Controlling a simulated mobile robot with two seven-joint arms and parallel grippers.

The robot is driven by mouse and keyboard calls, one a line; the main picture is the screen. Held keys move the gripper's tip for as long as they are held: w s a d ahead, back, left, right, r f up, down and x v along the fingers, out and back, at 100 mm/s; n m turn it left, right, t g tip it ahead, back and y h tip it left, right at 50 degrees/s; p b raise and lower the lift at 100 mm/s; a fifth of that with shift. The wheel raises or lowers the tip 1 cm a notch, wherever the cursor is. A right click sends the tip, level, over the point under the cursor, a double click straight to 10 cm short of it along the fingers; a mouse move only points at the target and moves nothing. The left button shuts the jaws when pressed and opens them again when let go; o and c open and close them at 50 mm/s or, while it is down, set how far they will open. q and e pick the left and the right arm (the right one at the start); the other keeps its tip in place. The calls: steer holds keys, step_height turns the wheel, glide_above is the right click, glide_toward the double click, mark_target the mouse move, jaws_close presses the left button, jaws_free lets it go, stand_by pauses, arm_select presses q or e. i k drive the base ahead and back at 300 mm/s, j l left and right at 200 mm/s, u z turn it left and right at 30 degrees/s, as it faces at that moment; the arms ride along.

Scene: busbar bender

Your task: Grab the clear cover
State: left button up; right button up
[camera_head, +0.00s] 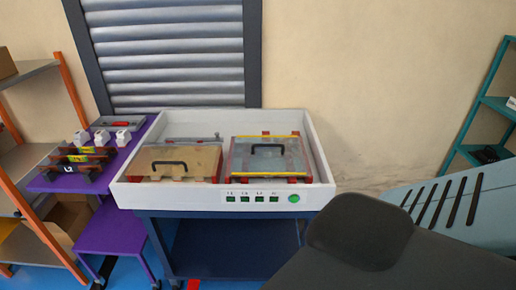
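A white-walled machine tray (325,170) on a blue stand holds two flat covers, each with a black handle. The right cover (255,164) has a greyish, see-through-looking top, yellow edging and red blocks around it. Its handle (268,147) lies across the upper part of its top. The left cover (190,157) is tan, with red parts at its sides; I cannot tell whether it is see-through. Both covers lie flat inside the tray. Neither of my grippers shows in the head view.
Green buttons (259,199) line the tray's front. A purple table (125,165) with white blocks and black-and-yellow fixtures stands at left, beside an orange-framed shelf (68,85). A dark rounded shape (360,232) fills the lower right. A teal shelf (486,100) stands at right.

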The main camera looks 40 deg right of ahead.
mark_target(250, 156)
steer(key=l+u, duration=0.25)
steer(key=l, duration=0.7)
steer(key=k+l+u, duration=0.1)
steer(key=l+u, duration=0.2)
steer(key=l, duration=0.65)
steer(key=k+l, duration=0.1)
steer(key=l, duration=1.3)
steer(key=k+l, duration=0.15)
steer(key=l, duration=0.55)
steer(key=l+u, duration=0.1)
steer(key=l, duration=0.65)
steer(key=k, duration=0.1)
